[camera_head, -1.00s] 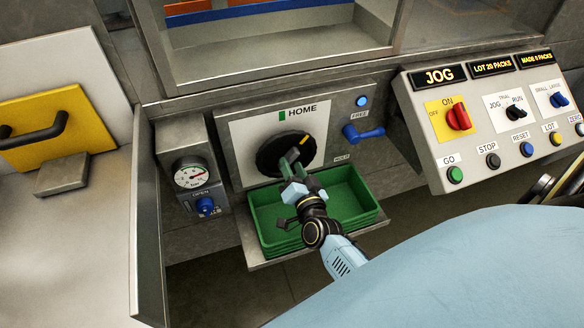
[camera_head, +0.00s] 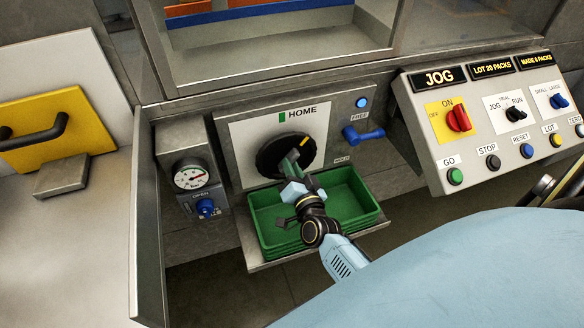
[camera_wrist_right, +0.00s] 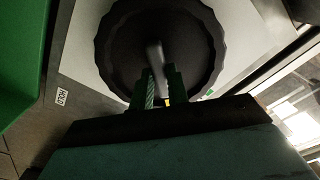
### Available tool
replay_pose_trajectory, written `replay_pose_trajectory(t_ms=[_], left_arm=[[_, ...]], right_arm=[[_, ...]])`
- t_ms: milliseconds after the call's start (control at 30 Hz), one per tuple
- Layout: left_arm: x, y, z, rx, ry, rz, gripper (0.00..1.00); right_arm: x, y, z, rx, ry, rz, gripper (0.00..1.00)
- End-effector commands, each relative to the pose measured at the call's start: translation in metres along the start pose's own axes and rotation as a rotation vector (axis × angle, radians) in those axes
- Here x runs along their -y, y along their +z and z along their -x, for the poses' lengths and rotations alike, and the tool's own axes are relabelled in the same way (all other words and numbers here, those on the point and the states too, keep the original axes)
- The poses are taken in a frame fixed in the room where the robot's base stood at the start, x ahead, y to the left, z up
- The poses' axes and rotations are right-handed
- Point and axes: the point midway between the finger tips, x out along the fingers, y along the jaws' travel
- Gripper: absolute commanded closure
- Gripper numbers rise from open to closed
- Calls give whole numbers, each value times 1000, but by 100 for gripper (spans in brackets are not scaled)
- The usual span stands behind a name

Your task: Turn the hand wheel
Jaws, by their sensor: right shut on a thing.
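The black hand wheel (camera_head: 268,157) is mounted on a white plate under the HOME label, with a green mark beside that label. A yellow mark shows on the wheel's upper right rim. My right gripper (camera_head: 292,163) is at the wheel's front right side, its fingers shut on the wheel's grey handle. In the right wrist view the wheel (camera_wrist_right: 120,45) fills the upper middle, and the gripper's green fingers (camera_wrist_right: 160,87) stand either side of the handle (camera_wrist_right: 154,55). My left gripper is not in view.
A green tray (camera_head: 367,190) sits just below the wheel. A blue lever (camera_head: 365,134) marked FREE and HOLD is to the right. A pressure gauge (camera_head: 190,177) is to the left. The control panel (camera_head: 480,130) with buttons and switches stands further right.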

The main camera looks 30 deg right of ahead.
Motion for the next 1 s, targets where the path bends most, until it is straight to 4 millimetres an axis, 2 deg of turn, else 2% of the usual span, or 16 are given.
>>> replay_pose_trajectory(t_ms=[367, 700, 1000], left_arm=[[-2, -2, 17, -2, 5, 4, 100], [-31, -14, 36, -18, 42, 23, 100], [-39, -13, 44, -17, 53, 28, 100]], right_arm=[[1, -1, 0, 1, 1, 159, 100], [1, -1, 0, 2, 1, 411, 100], [0, 0, 0, 2, 1, 560, 100]])
